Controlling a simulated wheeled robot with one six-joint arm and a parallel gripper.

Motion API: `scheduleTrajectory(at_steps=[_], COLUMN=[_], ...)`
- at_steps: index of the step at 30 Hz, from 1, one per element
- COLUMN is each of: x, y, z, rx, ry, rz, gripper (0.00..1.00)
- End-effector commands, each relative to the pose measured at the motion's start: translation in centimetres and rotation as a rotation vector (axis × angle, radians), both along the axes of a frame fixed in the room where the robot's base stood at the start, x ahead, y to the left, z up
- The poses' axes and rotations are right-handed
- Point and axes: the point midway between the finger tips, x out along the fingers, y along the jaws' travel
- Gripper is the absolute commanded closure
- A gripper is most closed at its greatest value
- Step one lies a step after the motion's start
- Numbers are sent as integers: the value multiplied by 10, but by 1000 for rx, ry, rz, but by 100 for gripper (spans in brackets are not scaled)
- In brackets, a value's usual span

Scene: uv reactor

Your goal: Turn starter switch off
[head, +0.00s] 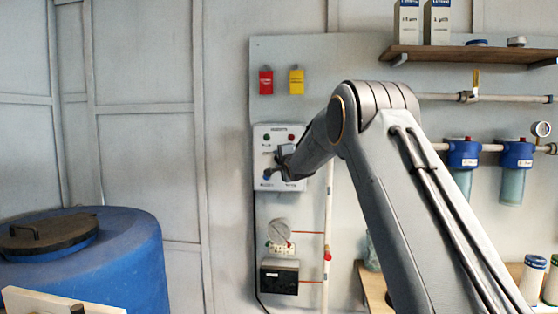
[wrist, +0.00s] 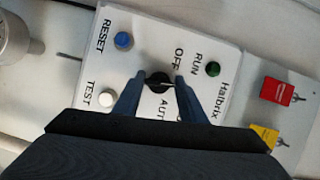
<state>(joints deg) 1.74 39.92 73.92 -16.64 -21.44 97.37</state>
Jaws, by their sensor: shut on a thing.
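The starter switch (wrist: 157,79) is a black rotary knob on a white control box, with OFF, AUTO and RUN lettering around it in the wrist view. The box (head: 263,142) is mounted on the wall panel in the head view. My gripper (wrist: 158,84) has its two blue fingers shut on the knob, one on each side. A pale pointer line on the knob shows between the fingers, but its exact setting is hard to read.
The box also carries a blue RESET button (wrist: 123,40), a white TEST button (wrist: 107,97) and a green lamp (wrist: 213,69). Red (head: 266,82) and yellow (head: 296,82) tags hang above it. A blue barrel (head: 130,255) stands at left; blue-topped filters (head: 462,152) are at right.

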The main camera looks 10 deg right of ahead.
Motion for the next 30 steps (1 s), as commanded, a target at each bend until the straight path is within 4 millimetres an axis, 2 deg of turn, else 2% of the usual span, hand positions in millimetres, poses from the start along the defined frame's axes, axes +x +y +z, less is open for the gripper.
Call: scheduleTrajectory(at_steps=[6,15,30], x=[0,0,0], y=[1,1,1], z=[1,0,0], rx=[-165,-315,-374], ry=[54,105,124], rz=[0,1,0], gripper=[85,85,85])
